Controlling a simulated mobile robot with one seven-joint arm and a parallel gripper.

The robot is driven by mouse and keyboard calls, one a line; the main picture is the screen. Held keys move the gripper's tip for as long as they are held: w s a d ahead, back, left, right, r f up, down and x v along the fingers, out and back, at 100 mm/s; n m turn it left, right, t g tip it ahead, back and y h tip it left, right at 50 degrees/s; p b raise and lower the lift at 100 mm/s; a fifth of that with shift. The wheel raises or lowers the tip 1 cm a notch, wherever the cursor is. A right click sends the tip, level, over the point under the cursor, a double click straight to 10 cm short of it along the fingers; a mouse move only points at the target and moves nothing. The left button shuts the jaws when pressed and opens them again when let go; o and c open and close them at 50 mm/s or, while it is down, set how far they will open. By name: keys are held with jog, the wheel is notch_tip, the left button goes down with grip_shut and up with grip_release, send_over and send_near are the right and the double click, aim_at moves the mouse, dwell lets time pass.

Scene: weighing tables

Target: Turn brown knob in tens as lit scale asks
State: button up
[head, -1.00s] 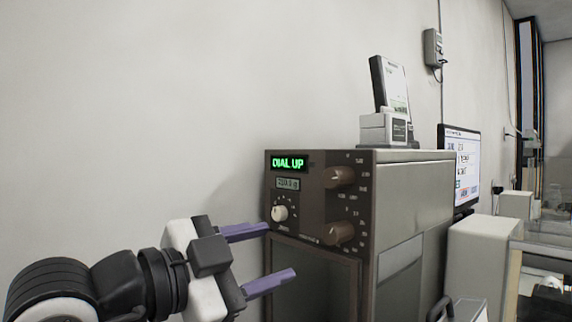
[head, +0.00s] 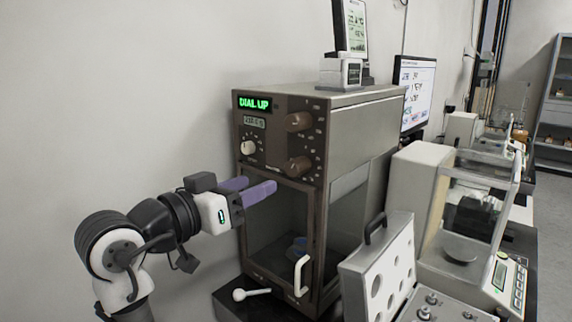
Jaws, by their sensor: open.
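The lit scale (head: 342,102) is a tall box balance with a brown front panel. Its green display (head: 255,103) reads "DIAL UP", and a small grey readout (head: 254,122) below it is too small to read surely. Two brown knobs sit on the right of the panel: an upper one (head: 299,121) and a lower one (head: 297,166), each ringed by small marks. A white knob (head: 248,148) is at the left. My gripper (head: 254,189) has purple fingers, open and empty, in front of the panel's lower left, below the white knob and apart from both brown knobs.
Below the panel is a glass door with a white handle (head: 301,276). A white lever (head: 251,294) sticks out at the base. A weight case (head: 376,270) with an open lid stands right of the scale. A device (head: 341,72) stands on top.

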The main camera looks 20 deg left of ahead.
aim_at(291, 169)
jog(key=p+x, duration=0.2)
jog(key=x, duration=0.7)
jog(key=shift+w+d, duration=0.1)
jog(key=shift+w, duration=0.15)
jog(key=shift+c, duration=0.3)
jog(key=c, duration=0.9)
jog(key=shift+f+m+b, duration=0.15)
jog(key=shift+m+b, duration=0.25)
jog(key=shift+b, duration=0.05)
jog(key=shift+m+b, duration=0.9)
jog(key=shift+b, duration=0.05)
jog(key=shift+m+b, duration=1.2)
jog(key=shift+m, duration=0.5)
